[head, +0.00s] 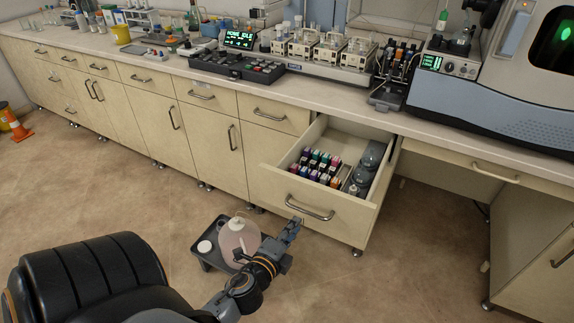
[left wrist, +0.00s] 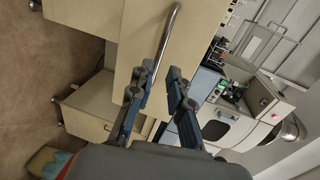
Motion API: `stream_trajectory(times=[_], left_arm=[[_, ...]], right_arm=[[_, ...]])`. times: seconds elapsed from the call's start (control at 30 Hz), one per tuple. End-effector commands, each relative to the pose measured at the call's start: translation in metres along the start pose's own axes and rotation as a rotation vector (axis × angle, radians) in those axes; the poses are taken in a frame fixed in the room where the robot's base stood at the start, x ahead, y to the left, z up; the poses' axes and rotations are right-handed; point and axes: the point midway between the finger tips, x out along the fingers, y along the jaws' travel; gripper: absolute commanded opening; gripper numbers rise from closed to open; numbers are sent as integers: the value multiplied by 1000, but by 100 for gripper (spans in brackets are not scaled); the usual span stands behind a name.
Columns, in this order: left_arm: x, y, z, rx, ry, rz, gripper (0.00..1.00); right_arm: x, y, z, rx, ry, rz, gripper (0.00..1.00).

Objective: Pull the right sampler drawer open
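The sampler drawer (head: 345,215), pale with a curved metal bar handle (head: 310,212), is pulled well out of the cabinet below the bench. It holds several coloured-capped dark containers (head: 315,165) and grey round-topped items (head: 372,155). My left gripper (head: 294,226) is just below the left end of that handle, in front of the drawer face. In the left wrist view its two fingers (left wrist: 160,76) are apart with nothing shut between them. The handle (left wrist: 167,40) runs up from near the fingertips; I cannot tell whether they touch it. My right gripper is not in view.
A low dark stand (head: 215,262) with a pinkish round-bodied vessel (head: 238,238) stands on the floor beside my left arm. Closed cabinets (head: 160,115) run left. The bench top (head: 300,90) carries instruments. Right of the drawer is an open knee space.

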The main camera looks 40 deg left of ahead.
Motion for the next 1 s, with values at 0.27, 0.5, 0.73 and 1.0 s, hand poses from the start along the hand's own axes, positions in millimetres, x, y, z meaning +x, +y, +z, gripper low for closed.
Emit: stream_trajectory(times=[0.27, 0.5, 0.73, 1.0], left_arm=[[-34, 0, 0, -1, 0, -1, 18], [-36, -1, 0, 1, 0, -1, 18], [-36, -1, 0, 1, 0, -1, 18], [-33, 24, -2, -42, 2, 47, 18]], right_arm=[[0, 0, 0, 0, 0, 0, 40], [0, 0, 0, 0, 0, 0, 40], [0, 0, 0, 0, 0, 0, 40], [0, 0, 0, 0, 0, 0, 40]])
